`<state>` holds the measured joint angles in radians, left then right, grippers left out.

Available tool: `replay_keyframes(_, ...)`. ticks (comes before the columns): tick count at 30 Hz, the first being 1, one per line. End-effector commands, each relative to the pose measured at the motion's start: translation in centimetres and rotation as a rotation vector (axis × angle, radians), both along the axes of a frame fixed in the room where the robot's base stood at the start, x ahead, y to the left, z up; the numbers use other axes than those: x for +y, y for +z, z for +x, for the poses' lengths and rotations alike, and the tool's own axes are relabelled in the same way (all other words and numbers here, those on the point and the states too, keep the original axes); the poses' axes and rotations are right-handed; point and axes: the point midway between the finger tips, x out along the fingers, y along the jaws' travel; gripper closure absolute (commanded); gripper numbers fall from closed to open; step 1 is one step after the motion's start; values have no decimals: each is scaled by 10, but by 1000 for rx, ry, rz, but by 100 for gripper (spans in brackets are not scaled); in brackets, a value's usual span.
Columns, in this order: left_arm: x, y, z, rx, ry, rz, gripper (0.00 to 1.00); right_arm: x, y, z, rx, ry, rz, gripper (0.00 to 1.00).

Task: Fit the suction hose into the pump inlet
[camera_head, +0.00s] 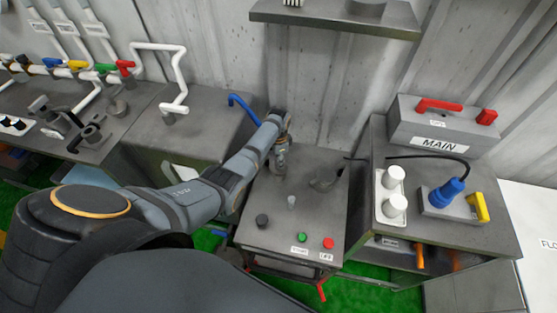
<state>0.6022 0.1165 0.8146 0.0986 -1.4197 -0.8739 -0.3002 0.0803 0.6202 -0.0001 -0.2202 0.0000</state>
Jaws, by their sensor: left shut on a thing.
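My left gripper (281,156) reaches over the back left of the small grey pump table (273,219). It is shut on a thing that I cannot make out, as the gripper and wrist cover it. A blue bent tube (240,101), which may be the suction hose, shows just behind my left forearm; its far end is hidden by the arm. A dark rounded fitting (323,181), perhaps the pump inlet, stands on the table to the right of the gripper, apart from it. My right gripper is not in view.
Green (302,237) and red (328,243) buttons, a black knob (262,221) and a small grey peg (291,202) stand on the pump table. At right are white cups (394,205), a blue plug (446,194) and the MAIN box (440,130). A shelf (335,17) hangs above.

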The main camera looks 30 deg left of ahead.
Motion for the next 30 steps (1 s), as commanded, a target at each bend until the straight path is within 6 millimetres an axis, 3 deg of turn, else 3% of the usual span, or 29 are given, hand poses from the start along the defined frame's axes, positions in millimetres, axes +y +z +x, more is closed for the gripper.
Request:
replay_keyframes(27,0,-24,0,-1,0,0,100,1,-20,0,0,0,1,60)
replay_keyframes(28,0,-23,1,-1,0,0,68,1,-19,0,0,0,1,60)
replay_keyframes(30,0,-22,1,-1,0,0,58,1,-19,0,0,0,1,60)
